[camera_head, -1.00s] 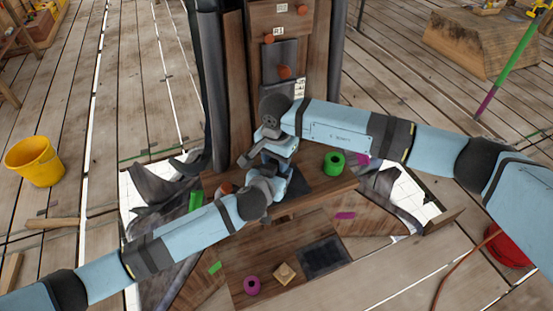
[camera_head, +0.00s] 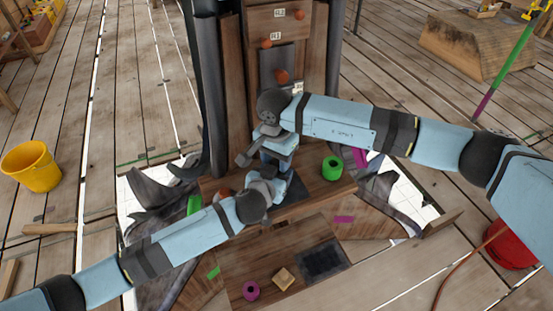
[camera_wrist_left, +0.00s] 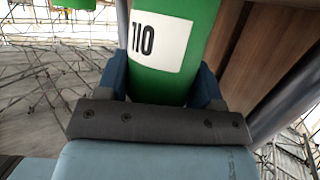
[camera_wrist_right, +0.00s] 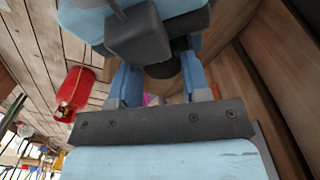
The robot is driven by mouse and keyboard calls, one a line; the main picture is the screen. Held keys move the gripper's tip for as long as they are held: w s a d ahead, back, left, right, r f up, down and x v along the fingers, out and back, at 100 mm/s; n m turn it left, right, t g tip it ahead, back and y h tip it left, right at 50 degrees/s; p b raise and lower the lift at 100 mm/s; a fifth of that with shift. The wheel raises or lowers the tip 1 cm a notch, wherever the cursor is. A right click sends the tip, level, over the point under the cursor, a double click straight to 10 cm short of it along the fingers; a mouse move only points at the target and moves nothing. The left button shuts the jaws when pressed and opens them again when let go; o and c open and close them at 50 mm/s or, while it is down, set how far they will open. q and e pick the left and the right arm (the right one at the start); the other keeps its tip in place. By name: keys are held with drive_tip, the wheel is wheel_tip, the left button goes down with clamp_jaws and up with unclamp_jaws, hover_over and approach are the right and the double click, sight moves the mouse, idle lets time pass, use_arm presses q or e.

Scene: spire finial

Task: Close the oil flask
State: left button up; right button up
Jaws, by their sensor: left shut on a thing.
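A green flask (camera_wrist_left: 165,45) with a white label reading 110 fills the middle of the left wrist view. My left gripper (camera_wrist_left: 163,80) is shut on its body, one blue finger on each side. In the head view my left gripper (camera_head: 275,183) is low over the wooden bench, just below my right gripper (camera_head: 268,150), and the hands hide the flask there. In the right wrist view the fingers of my right gripper (camera_wrist_right: 162,75) stand apart around or in front of a dark round part (camera_wrist_right: 163,68); whether they touch it is unclear. The flask's mouth and cap cannot be made out.
A green ring (camera_head: 332,168) stands on the wooden bench right of the hands. A purple ring (camera_head: 251,290), a wooden block (camera_head: 284,278) and a dark mesh panel (camera_head: 322,260) are on the lower board. A wooden cabinet (camera_head: 282,22) rises behind.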

use_arm(q)
drive_tip(key=shift+w+a+f, duration=0.15)
drive_tip(key=shift+a+f, duration=0.35)
drive_tip(key=shift+f, duration=0.1)
use_arm(e)
drive_tip(key=shift+s+a+r, duration=0.3)
drive_tip(key=shift+a+r, duration=0.05)
drive_tip(key=shift+a, duration=0.1)
drive_tip(key=shift+r, duration=0.1)
drive_tip(key=shift+c, duration=1.1)
use_arm(q)
drive_tip(key=shift+d+r, duration=0.1)
drive_tip(key=shift+d, duration=0.1)
use_arm(e)
drive_tip(key=shift+d+r, duration=0.15)
drive_tip(key=shift+r, duration=1.65)
drive_tip(key=shift+w+d, duration=0.1)
use_arm(q)
drive_tip(key=shift+d, duration=0.1)
clamp_jaws()
use_arm(e)
drive_tip(key=shift+o, duration=1.3)
use_arm(q)
drive_tip(key=shift+r, duration=0.1)
use_arm(e)
drive_tip(key=o, duration=0.3)
drive_tip(key=shift+f, duration=0.1)
wheel_tip(320, 180, up, 12)
